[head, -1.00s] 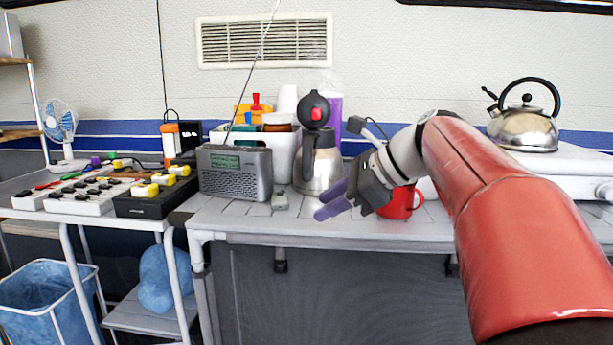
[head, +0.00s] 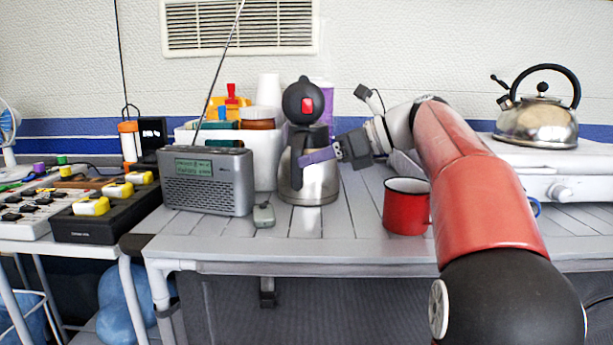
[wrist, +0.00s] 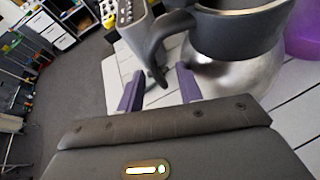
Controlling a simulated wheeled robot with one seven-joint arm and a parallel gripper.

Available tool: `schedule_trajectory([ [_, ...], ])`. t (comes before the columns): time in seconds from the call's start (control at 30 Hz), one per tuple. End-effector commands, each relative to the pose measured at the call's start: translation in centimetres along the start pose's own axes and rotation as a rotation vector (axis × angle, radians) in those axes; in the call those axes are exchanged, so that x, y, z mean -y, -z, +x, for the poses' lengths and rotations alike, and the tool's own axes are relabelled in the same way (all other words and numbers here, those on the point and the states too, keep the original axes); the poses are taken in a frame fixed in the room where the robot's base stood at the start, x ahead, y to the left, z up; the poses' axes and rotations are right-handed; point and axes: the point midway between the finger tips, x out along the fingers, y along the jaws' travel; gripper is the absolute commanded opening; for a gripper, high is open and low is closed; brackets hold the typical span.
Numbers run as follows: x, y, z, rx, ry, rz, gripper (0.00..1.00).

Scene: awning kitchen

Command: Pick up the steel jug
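The steel jug (head: 316,185) stands upright on the grey table, with a steel lower body, dark grey upper part and a round black lid tilted up. Its dark handle faces the front left. My gripper (head: 308,157), with purple fingers, is at the jug's handle height, overlapping its right side in the head view. In the wrist view my gripper (wrist: 158,84) has its fingers apart, with the lower end of the jug's dark handle (wrist: 154,52) showing between and just beyond the tips. I cannot tell whether they touch it. The steel body also shows there (wrist: 220,76).
A grey radio (head: 208,181) stands close left of the jug, with a small grey object (head: 263,215) before it. A white bin (head: 264,160) is behind. A red mug (head: 405,208) stands to the right, below my arm.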

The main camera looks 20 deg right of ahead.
Motion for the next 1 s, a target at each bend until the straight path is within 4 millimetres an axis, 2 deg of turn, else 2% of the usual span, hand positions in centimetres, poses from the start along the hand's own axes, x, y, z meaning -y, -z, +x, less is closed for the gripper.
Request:
schedule_trajectory([
  [0.4, -0.8, -0.2, 5.5, -0.002, 0.000, -0.001, 0.36],
  [0.67, -0.8, -0.3, 5.9, -0.001, 0.001, -0.001, 0.36],
  [0.73, -0.8, -0.3, 5.8, -0.001, 0.001, -0.001, 0.31],
  [0.97, -0.8, -0.3, 5.8, -0.001, 0.001, -0.001, 0.01],
  [1.0, -0.8, -0.3, 5.8, -0.001, 0.001, -0.001, 0.00],
])
